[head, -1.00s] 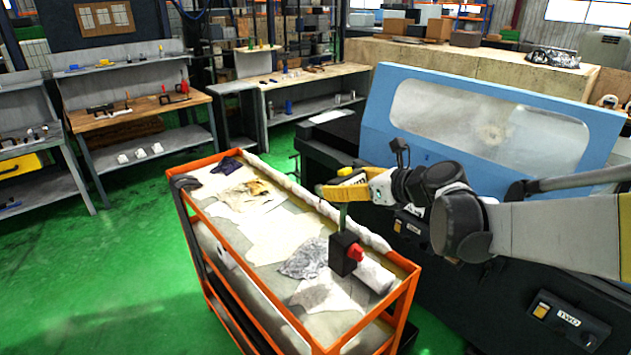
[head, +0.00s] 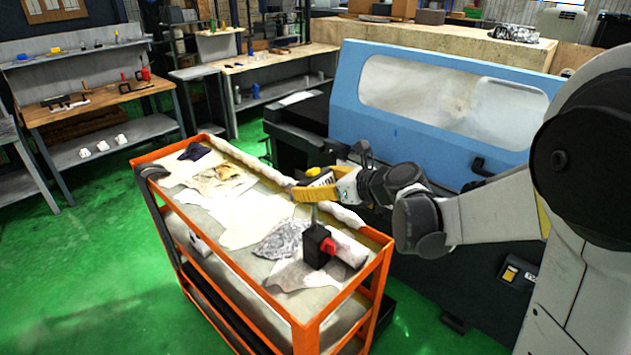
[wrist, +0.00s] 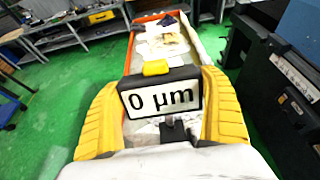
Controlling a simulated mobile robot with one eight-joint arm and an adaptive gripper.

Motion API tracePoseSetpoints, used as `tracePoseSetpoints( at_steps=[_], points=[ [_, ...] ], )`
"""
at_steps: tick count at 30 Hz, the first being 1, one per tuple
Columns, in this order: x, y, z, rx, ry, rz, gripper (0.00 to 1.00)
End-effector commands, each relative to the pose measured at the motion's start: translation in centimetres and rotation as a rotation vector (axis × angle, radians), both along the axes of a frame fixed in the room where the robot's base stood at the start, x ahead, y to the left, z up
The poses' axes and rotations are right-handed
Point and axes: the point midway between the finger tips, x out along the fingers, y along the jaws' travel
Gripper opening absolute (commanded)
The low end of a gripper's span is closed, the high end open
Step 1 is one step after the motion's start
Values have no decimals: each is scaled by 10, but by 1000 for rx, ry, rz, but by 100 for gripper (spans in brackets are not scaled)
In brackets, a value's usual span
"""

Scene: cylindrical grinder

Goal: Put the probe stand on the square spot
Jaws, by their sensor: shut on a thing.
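The probe stand has a black block base with a red knob (head: 319,246), a thin upright post and a small display head (wrist: 162,98) reading "0 µm" with a yellow button on top. My gripper (head: 312,188), with yellow fingers, is shut on the probe stand at its head. In the wrist view, my fingers (wrist: 160,85) lie on both sides of the display. The stand is upright at the near end of the orange trolley (head: 305,332). I cannot tell whether its base touches the trolley top. I cannot make out a square spot in either view.
Cloths, a silver crumpled sheet (head: 283,238) and a white roll (head: 348,252) lie on the trolley. The blue-hooded grinder (head: 400,125) stands right behind it. A workbench with tools (head: 95,95) is at the left. The green floor (head: 90,270) is open at front left.

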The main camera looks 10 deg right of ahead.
Motion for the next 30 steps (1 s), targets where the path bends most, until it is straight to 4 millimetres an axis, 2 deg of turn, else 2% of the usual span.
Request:
tracePoseSetpoints(
  at_steps=[1,2,11,13,24,30],
  points=[
    [0,0,-2,0,0,0,93],
    [0,0,-1,0,0,0,100],
    [0,0,3,0,0,0,100],
    [-5,-4,5,0,0,-2,100],
    [-65,-46,37,0,0,-4,100],
    [-87,-59,47,-1,0,-2,100]
  ],
)
